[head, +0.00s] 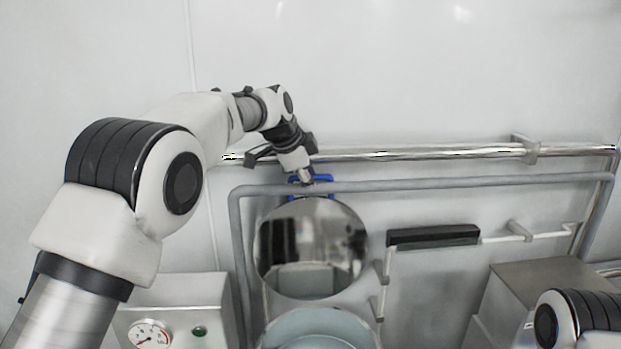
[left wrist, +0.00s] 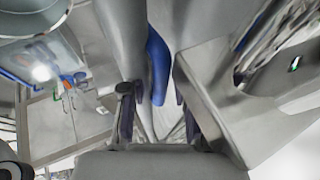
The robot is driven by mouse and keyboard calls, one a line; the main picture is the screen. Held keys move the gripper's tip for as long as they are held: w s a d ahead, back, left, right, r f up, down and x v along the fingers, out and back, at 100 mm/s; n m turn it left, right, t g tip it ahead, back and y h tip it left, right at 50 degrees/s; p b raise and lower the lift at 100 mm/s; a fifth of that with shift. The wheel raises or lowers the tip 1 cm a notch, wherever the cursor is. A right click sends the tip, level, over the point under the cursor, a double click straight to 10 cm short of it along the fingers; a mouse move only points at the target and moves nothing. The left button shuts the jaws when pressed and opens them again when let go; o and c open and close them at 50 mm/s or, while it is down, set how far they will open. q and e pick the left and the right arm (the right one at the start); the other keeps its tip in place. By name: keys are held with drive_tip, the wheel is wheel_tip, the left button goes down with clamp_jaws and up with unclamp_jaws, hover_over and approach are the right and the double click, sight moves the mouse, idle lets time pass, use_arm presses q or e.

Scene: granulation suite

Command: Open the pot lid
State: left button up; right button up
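The round mirror-like pot lid (head: 312,247) stands raised, close to upright, behind and above the pot (head: 318,342), whose open top shows at the bottom edge of the head view. A blue handle (head: 325,181) is at the lid's top edge; it also shows in the left wrist view (left wrist: 157,62). My left gripper (head: 306,179) is at this handle. In the left wrist view its two fingers (left wrist: 158,115) are apart, with the blue handle between or just beyond them and no clear grip on it. My right gripper is out of view.
A grey pipe (head: 440,186) and a shiny rail (head: 430,153) run along the wall behind the lid. A black-gripped bar (head: 433,236) is to the right. A box with a gauge (head: 150,335) stands at left, and a metal box (head: 540,277) at right.

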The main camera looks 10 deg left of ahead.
use_arm(q)
drive_tip(key=shift+w, duration=0.15)
drive_tip(key=shift+r, duration=0.15)
drive_tip(key=v, duration=1.2)
